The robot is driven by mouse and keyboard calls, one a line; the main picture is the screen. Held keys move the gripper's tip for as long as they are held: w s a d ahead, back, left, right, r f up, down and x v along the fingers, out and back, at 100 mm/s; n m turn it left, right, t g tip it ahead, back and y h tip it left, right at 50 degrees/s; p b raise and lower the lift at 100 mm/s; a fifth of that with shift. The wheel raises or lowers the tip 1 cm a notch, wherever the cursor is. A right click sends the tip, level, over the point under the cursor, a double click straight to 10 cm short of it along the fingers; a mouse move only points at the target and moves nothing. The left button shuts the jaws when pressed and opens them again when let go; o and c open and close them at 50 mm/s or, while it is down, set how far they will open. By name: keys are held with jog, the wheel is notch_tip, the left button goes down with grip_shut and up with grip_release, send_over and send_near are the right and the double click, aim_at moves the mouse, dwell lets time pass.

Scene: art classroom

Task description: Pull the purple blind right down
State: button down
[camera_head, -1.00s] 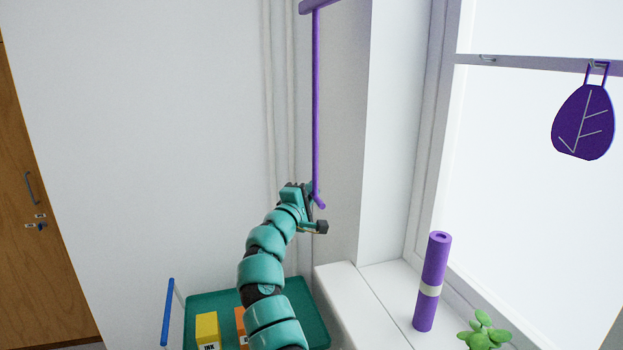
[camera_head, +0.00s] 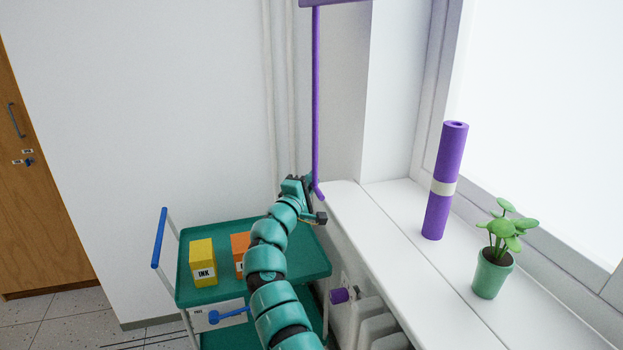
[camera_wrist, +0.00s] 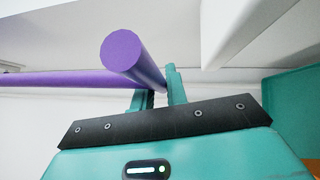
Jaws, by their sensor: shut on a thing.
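A purple bar (camera_head: 335,3), apparently the blind's lower edge, shows at the top edge of the head view; the rest of the blind is out of view. A thin purple pull rod (camera_head: 316,95) hangs straight down from it, with a short bent end. My gripper (camera_head: 318,200) is shut on the rod's lower end, near the left corner of the window sill. In the wrist view, the rod's round purple end (camera_wrist: 122,50) points towards the camera, with both fingers (camera_wrist: 160,92) at its base.
A purple roll (camera_head: 446,185) and a potted plant (camera_head: 491,275) stand on the white sill (camera_head: 405,215). Below it are a radiator (camera_head: 372,320) and purple knob (camera_head: 340,295). A green trolley (camera_head: 215,285) holds ink boxes (camera_head: 202,263) beneath my arm.

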jog(key=shift+f, duration=0.35)
jog(key=c, duration=1.4)
grip_release()
jog(key=v, duration=1.7)
jog(key=shift+s+a, duration=0.15)
jog(key=shift+s, duration=0.05)
